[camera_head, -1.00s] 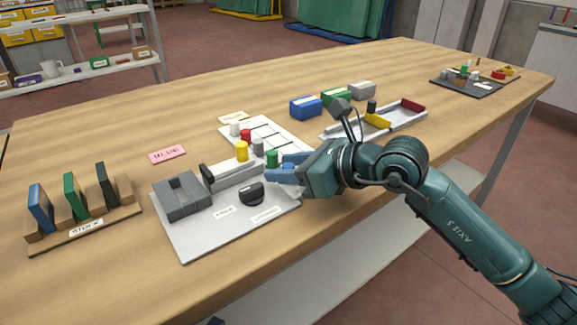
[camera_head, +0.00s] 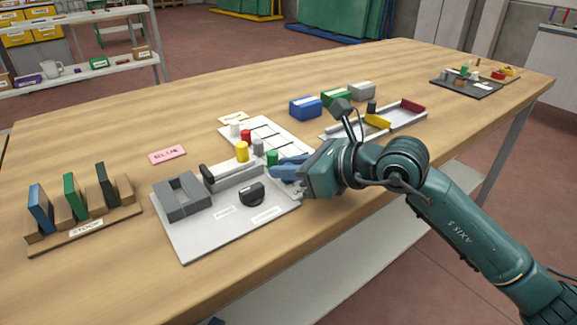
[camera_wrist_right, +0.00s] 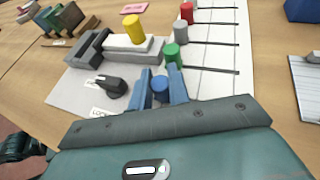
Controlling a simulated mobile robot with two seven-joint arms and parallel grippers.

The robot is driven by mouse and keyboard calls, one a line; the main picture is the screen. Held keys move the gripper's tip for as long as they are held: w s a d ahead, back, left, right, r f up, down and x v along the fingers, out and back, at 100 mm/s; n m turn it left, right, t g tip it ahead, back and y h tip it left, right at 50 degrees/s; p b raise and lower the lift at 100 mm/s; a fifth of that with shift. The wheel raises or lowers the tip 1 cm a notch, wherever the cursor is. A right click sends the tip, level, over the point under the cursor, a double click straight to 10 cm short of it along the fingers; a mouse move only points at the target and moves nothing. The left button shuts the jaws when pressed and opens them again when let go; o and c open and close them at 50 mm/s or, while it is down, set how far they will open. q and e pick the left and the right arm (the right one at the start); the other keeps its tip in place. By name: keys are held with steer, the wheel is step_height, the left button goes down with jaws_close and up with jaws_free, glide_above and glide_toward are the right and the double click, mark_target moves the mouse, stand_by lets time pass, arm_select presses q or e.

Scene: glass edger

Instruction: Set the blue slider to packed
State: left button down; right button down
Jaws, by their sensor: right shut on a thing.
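The blue slider is a round blue knob (camera_wrist_right: 160,88) in the right wrist view. It stands at the near end of a white board (camera_wrist_right: 215,75) with dark lane lines, roughly in row with the green (camera_wrist_right: 172,55), grey (camera_wrist_right: 181,32) and red (camera_wrist_right: 187,12) knobs. My right gripper (camera_wrist_right: 162,90) has its two blue fingers shut on the blue knob, one on each side. In the head view, my right gripper (camera_head: 284,170) reaches in from the right, and its fingers hide the blue knob. My left gripper is not in view.
A grey frame (camera_head: 182,212), a black dial (camera_head: 252,193) and a yellow knob (camera_head: 242,151) sit on the plate beside the board. A pink card (camera_head: 167,154) reads BLUE. Blue, green and grey blocks and a tray (camera_head: 405,118) stand behind.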

steer(key=w+d, duration=0.1)
steer(key=w+d+b, duration=0.1)
steer(key=d, duration=0.1)
steer(key=shift+w+d, duration=0.15)
steer(key=shift+w, duration=0.05)
steer(key=c, duration=1.3)
jaws_free()
steer(key=v, duration=1.3)
steer(key=shift+s+p, duration=0.15)
steer(key=shift+p, duration=0.15)
